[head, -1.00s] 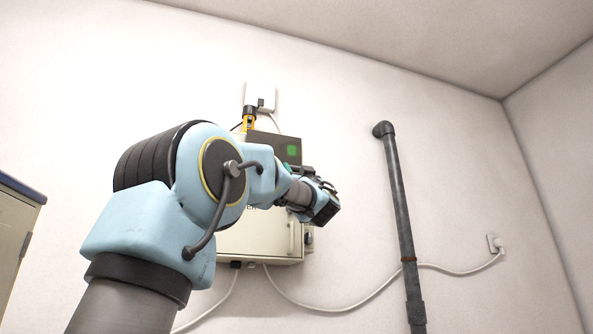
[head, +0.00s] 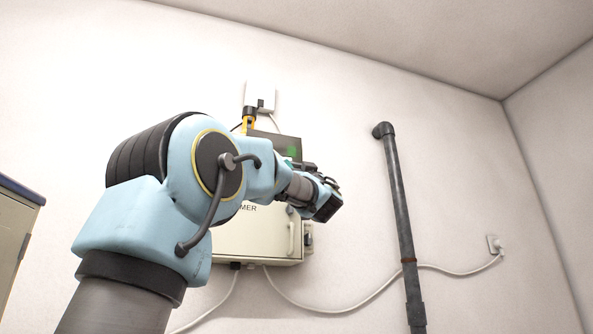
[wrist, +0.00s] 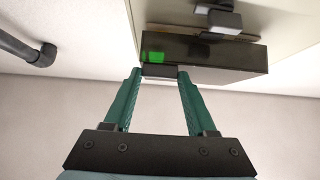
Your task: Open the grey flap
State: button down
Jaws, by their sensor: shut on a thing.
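The dark grey flap (head: 272,146), with a bright green square near one corner, sits at the top of the cream timer box (head: 262,243) on the wall. In the wrist view the flap (wrist: 205,52) spans the top middle, and a small dark tab (wrist: 160,71) sticks out from its near edge. My gripper (wrist: 160,74) has its two green fingers shut on this tab, one at each side. In the head view my arm covers part of the box and most of the fingers.
A white socket (head: 260,96) with a plug and cables is above the box. A dark vertical pipe (head: 400,220) stands to the right, with a white cable crossing behind it. A cabinet (head: 15,235) is at the left edge. The wall between box and pipe is mostly clear.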

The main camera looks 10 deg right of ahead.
jog(key=s+r+g+p, duration=0.2)
jog(key=r+g+p, duration=0.1)
jog(key=r+p, duration=0.5)
jog(key=s+r+g+p, duration=0.3)
jog(key=r+g+p, duration=0.1)
jog(key=r+p, duration=0.4)
jog(key=shift+s+d+r+h, duration=0.15)
jog(key=shift+d+r+h, duration=0.25)
jog(key=shift+r, duration=0.35)
jog(key=shift+g, duration=0.3)
jog(key=shift+c, duration=1)
grip_release()
jog(key=s+d+f+b, duration=0.1)
jog(key=s+b, duration=0.2)
jog(key=s, duration=0.7)
jog(key=shift+s+d+f, duration=0.15)
jog(key=shift+s, duration=0.15)
